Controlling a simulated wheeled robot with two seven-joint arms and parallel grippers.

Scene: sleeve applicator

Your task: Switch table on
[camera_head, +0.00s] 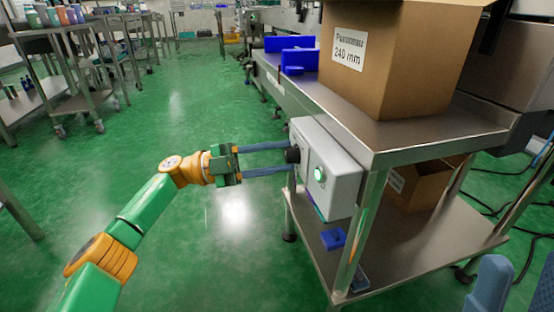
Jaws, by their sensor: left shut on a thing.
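A pale grey control box (341,178) is mounted on the near left side of the steel table (420,138). It carries a black knob (292,155) and a round button (319,174) that glows green. My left gripper (291,159) reaches in from the left. Its two long blue fingers lie either side of the black knob and are shut on it. The fingertips partly hide the knob, so its turn angle cannot be told. My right gripper (521,275) shows only as two blue fingers, spread apart and empty, at the bottom right corner.
A large labelled cardboard box (400,60) stands on the table, with blue blocks (297,60) behind it. Another carton (420,187) and a small blue part (333,238) are on the lower shelf (400,245). Wheeled racks (75,70) stand at the left. The green floor (180,125) between is clear.

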